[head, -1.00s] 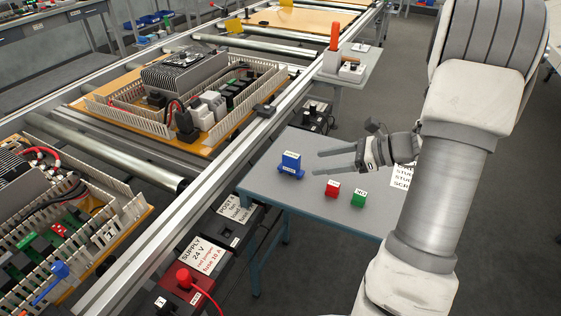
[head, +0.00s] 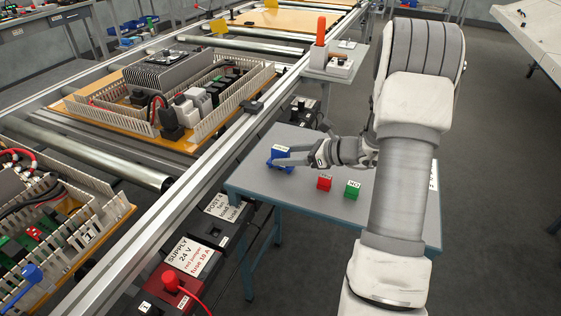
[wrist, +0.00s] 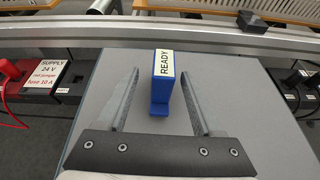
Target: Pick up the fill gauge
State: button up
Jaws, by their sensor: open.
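A blue block (head: 282,164) with a white label stands upright on the small grey table (head: 250,181). No label reading fill gauge is legible. My gripper (wrist: 159,72) is open, with one finger on each side of the blue block and gaps showing on both sides. In the head view my gripper (head: 276,157) partly covers the block.
A metal conveyor rail (head: 205,165) runs along the table's left side. Black boxes and a red supply box (head: 182,287) sit below the rail.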

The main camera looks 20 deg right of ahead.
aim_at(272, 154)
jog(key=shift+r+b+x, duration=0.1)
jog(key=shift+b+x, duration=0.45)
jog(key=shift+x, duration=0.8)
jog(key=shift+r+b+x, duration=0.15)
jog(key=shift+b+x, duration=0.35)
jog(key=shift+x, duration=0.8)
jog(key=shift+w, duration=0.15)
grip_shut()
